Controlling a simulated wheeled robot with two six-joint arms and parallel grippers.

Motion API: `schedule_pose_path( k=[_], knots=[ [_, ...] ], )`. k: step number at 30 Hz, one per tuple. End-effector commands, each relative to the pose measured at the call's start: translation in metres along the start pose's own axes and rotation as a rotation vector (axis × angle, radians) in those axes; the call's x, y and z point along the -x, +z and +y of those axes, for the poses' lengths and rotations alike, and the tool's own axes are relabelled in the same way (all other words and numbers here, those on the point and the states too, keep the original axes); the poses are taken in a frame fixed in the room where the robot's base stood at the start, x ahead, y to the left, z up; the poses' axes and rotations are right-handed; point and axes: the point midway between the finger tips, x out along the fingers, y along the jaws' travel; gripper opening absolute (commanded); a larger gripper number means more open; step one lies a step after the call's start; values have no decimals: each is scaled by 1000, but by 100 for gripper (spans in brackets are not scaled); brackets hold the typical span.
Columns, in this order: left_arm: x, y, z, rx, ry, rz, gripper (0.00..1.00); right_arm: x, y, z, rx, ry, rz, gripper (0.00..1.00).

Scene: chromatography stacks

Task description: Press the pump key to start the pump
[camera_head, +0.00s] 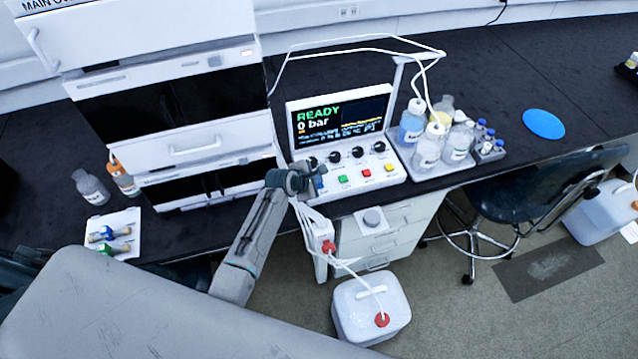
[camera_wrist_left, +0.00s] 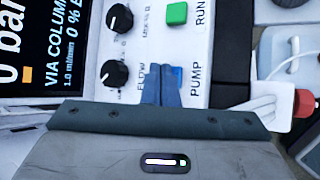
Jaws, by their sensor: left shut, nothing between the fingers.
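The control panel (camera_head: 345,165) stands on the dark bench, with a screen (camera_head: 342,121) reading READY and 0 bar. Its keys run in a row below black knobs. In the left wrist view a blue key (camera_wrist_left: 178,73) sits beside the label PUMP, partly hidden by my fingers. My left gripper (camera_wrist_left: 162,72) is shut and empty, with its fingertips over the blue key. I cannot tell whether they touch it. In the head view my left gripper (camera_head: 318,184) is at the panel's front left corner. My right gripper is not in view.
A green RUN key (camera_wrist_left: 177,13) is close beside the blue key, and a black knob (camera_wrist_left: 114,73) is close to my fingers. White tubes (camera_head: 308,215) hang by the bench edge. A bottle tray (camera_head: 440,171) stands right of the panel, and the instrument stack (camera_head: 165,90) stands left.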

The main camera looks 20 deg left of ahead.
Motion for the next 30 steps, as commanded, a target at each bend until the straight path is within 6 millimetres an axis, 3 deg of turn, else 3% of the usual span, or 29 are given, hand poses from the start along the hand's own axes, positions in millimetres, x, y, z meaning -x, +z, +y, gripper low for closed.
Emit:
schedule_pose_path(
  k=[30],
  knots=[
    [-7, -5, -6, 0, -2, 1, 0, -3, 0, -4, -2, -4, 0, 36]
  ],
)
